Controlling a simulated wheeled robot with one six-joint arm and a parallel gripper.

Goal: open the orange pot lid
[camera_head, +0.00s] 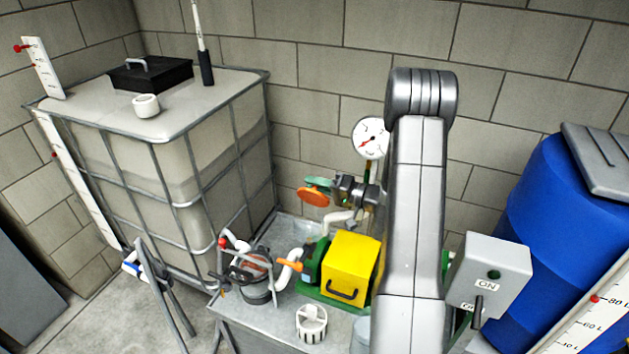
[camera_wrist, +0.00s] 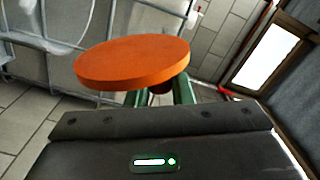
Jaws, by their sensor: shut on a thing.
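The orange lid (camera_head: 314,197) is a round flat disc held in the air above the bench. It fills the upper middle of the wrist view (camera_wrist: 135,62). My gripper (camera_head: 324,186) has green fingers and is shut on the lid; the wrist view shows the fingers (camera_wrist: 160,92) beneath and behind the disc. The pot (camera_head: 256,291) stands on the metal bench below and left of the lid, clear of it. Orange knobs and a red-tipped handle surround the pot's top. Its inside is too small to make out clearly.
A white slotted basket (camera_head: 312,324) and a yellow box (camera_head: 350,265) stand right of the pot on the metal bench (camera_head: 243,318). A white pipe (camera_head: 287,272) lies between. A caged tank (camera_head: 160,190) is at left, a switch box (camera_head: 494,272) and blue barrel (camera_head: 560,225) at right.

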